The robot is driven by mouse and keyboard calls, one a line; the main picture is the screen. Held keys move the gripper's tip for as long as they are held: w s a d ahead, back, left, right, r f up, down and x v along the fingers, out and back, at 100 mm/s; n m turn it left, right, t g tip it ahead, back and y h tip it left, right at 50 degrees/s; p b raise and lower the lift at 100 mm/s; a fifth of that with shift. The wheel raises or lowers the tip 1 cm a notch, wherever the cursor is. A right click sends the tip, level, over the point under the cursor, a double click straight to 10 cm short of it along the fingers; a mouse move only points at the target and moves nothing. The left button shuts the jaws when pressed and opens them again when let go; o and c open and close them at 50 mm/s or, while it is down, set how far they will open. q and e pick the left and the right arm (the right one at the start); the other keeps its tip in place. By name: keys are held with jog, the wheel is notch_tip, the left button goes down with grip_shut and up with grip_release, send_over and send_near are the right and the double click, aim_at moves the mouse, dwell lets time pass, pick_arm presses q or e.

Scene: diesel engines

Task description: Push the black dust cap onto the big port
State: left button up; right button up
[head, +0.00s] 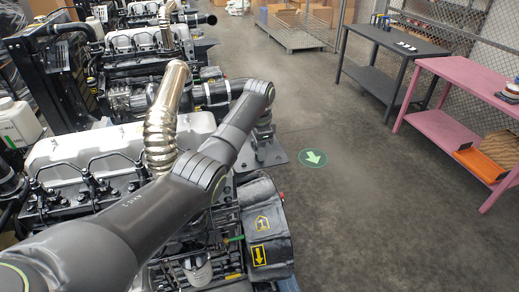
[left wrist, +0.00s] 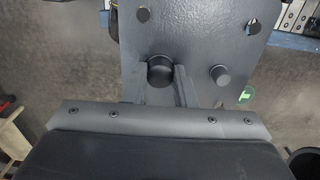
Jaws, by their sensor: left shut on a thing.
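My left gripper (left wrist: 160,86) is shut, with the round black dust cap (left wrist: 159,71) between its two fingers in the left wrist view. The cap is in front of a grey plate (left wrist: 205,35). The big port cannot be made out; the cap and fingers may cover it. I cannot tell whether the cap touches the port. In the head view my left gripper (head: 264,133) is small and dark above the grey plate (head: 272,158), beside the engine, and the cap cannot be made out. My right gripper is not in view.
A smaller black round fitting (left wrist: 220,75) stands on the plate, right of the fingers. Bolts sit near the plate's upper corners. Engines (head: 120,145) line the left. A dark table (head: 400,42) and a pink table (head: 480,78) stand right; the floor between is clear.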

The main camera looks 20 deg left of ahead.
pick_arm(q)
jog(key=shift+r, duration=2.55)
jog(key=shift+s+f, duration=0.1)
